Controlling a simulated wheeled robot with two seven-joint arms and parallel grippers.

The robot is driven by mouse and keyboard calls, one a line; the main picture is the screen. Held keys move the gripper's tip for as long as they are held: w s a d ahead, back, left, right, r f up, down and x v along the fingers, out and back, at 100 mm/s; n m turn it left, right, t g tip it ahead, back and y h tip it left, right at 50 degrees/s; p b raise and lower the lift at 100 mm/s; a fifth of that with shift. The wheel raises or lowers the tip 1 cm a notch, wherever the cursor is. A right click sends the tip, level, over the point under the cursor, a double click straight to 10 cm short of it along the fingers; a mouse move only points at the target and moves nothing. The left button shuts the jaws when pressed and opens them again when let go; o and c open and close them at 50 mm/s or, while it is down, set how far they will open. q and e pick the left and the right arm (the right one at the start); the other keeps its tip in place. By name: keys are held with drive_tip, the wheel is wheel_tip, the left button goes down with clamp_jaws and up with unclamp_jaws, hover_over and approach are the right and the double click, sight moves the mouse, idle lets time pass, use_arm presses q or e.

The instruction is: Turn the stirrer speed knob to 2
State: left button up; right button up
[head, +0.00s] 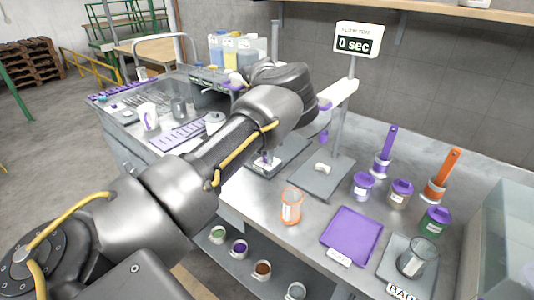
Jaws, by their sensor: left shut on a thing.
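My left arm reaches from the lower left across the picture to the stirrer. My left gripper (239,80) is small and mostly hidden behind my wrist. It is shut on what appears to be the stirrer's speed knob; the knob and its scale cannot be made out. The stirrer's upright pole (275,38) rises behind my wrist, and its base plate (291,150) shows below the arm on the bench. The stirrer's head is hidden by my arm. My right gripper is not in view.
A second stand (335,180) carries the timer sign (358,40), reading "0 sec". An orange-tinted beaker (291,206), a purple tray (351,236), lidded jars and two brushes stand to the right. A glass beaker (418,257) sits at front right. A wall shelf (430,9) is above.

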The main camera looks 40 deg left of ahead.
use_arm(q)
drive_tip(key=m, duration=0.2)
drive_tip(key=shift+r+m+p, duration=0.1)
drive_tip(key=shift+m+p, duration=0.25)
drive_tip(key=shift+m, duration=0.05)
drive_tip(key=shift+m+p, duration=0.45)
drive_tip(key=shift+m, duration=0.45)
drive_tip(key=m+p, duration=0.4)
drive_tip(key=m, duration=0.1)
drive_tip(key=shift+r, duration=0.1)
drive_tip(key=shift+w+m+p, duration=0.1)
drive_tip(key=shift+m+p, duration=0.8)
drive_tip(key=shift+m, duration=0.5)
drive_tip(key=shift+f, duration=0.2)
drive_tip(key=o, duration=1)
wheel_tip(320, 180, up, 11)
drive_tip(key=b, duration=0.1)
